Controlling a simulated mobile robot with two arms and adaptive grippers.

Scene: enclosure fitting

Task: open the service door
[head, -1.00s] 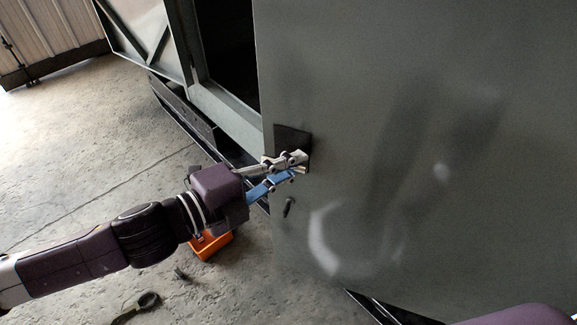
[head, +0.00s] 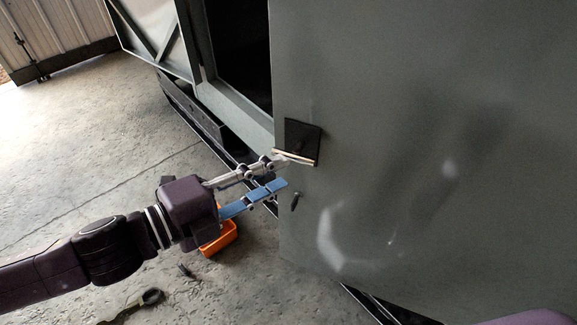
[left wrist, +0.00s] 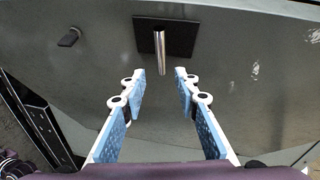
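The service door (head: 400,130) is a large grey panel filling the right of the head view and the background of the left wrist view (left wrist: 235,50). A dark opening shows past its left edge. Its handle is a pale metal bar (head: 294,157) on a black plate (head: 303,135); the bar (left wrist: 160,55) points toward the camera in the left wrist view. My left gripper (head: 286,173) is open. Its blue-padded fingers (left wrist: 160,75) stand apart on either side of the bar's line, with gaps and nothing held. My right gripper is not in view.
A small dark latch (head: 295,201) sits below the handle, also in the left wrist view (left wrist: 69,38). An orange bin (head: 219,238) and loose tools (head: 150,298) lie on the concrete floor under my left arm. The floor at left is mostly clear.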

